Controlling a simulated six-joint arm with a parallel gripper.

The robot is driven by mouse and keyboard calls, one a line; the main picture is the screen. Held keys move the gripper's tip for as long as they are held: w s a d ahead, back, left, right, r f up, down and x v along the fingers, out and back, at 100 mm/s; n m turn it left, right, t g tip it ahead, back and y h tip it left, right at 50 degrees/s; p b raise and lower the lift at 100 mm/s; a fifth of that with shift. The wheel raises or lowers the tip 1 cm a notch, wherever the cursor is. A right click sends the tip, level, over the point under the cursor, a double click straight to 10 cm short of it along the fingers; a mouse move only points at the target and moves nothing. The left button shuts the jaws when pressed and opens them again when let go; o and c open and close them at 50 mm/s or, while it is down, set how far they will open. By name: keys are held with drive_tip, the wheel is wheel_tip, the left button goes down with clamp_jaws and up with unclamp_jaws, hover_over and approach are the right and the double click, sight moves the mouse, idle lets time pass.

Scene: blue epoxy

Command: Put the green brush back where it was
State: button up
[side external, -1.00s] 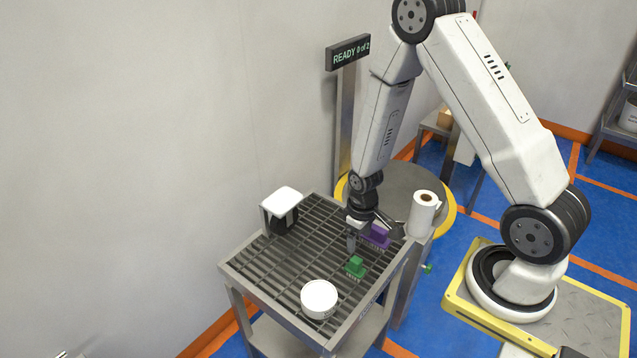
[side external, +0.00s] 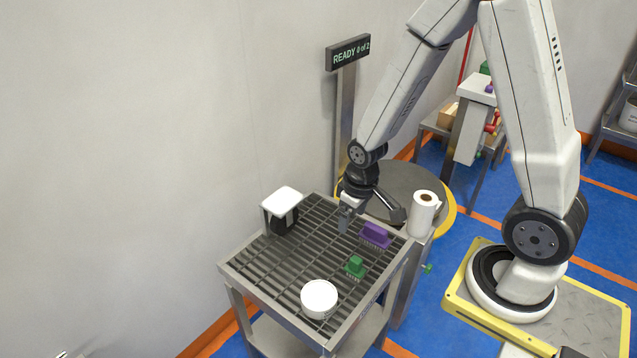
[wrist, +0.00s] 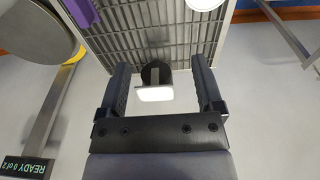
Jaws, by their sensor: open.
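The green brush (side external: 355,267) sits on the slatted rack top of the metal cart (side external: 262,283), near its right side. A purple brush (side external: 375,235) sits on the rack behind it, and its edge shows at the top left of the wrist view (wrist: 82,12). My gripper (side external: 345,222) is above the back part of the rack, left of the purple brush and apart from the green one. In the wrist view my gripper (wrist: 160,80) has its two fingers wide apart with nothing held. The green brush is not visible in the wrist view.
A white round tub (side external: 319,298) stands at the rack's front. A white-topped stand with a dark round item (side external: 283,205) is at the left back. A paper roll (side external: 424,214) stands right of the cart. A sign (side external: 348,52) reads "READY 0 of 2".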

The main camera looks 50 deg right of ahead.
drive_tip(key=s+a+r+t, duration=0.1)
drive_tip(key=s+a+r, duration=0.2)
drive_tip(key=r, duration=0.4)
drive_tip(key=shift+s+a+r, duration=0.2)
drive_tip(key=shift+a+r, duration=0.15)
drive_tip(key=shift+a, duration=0.1)
idle(0.8)
